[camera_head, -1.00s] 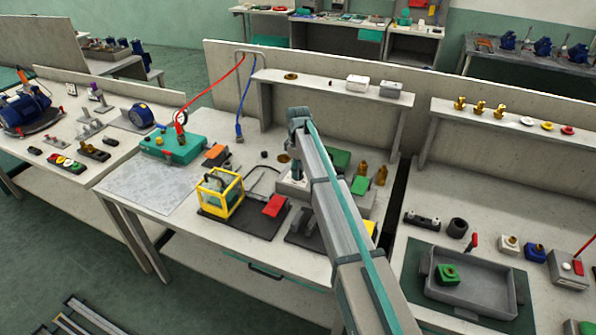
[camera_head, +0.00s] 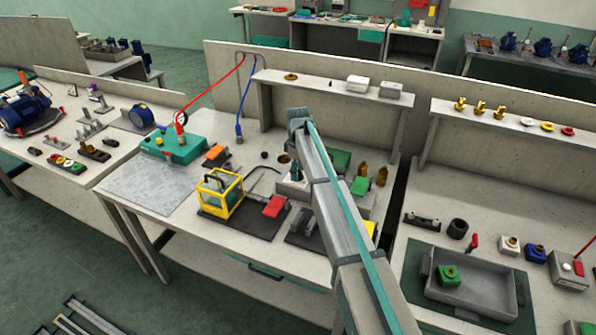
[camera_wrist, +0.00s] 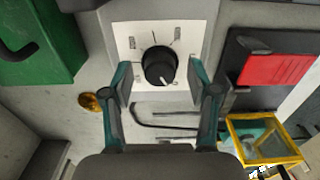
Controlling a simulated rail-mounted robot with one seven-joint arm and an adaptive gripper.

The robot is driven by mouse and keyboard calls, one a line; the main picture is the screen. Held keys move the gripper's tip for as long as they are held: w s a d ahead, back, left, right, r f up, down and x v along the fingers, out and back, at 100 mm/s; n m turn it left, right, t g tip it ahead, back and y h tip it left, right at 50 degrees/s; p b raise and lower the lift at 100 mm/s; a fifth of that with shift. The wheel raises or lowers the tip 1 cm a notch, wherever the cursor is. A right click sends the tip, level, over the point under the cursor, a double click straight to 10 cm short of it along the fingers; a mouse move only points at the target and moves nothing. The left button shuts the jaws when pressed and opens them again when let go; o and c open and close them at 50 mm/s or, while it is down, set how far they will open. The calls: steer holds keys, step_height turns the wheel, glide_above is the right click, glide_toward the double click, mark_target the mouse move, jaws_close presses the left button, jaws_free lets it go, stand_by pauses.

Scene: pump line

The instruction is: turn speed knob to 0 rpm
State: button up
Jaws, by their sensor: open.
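The speed knob (camera_wrist: 159,67) is a round black knob on a white dial plate (camera_wrist: 195,32) with tick marks and small labels that I cannot read. My gripper (camera_wrist: 160,84) is open, with one teal-and-grey finger on each side of the knob. Gaps show between the fingers and the knob. In the head view my arm hides the knob, and my gripper's fingertips are hidden too.
A yellow-framed box (camera_head: 220,194) stands near the knob, beside a red block (camera_head: 274,206) on a dark plate. A green block (camera_wrist: 38,38) lies at the upper left of the wrist view, with a brass round part (camera_wrist: 89,101) below. A shelf (camera_head: 330,91) stands behind.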

steer(key=shift+r, duration=0.1)
step_height(320, 180, up, 12)
stand_by(0.5)
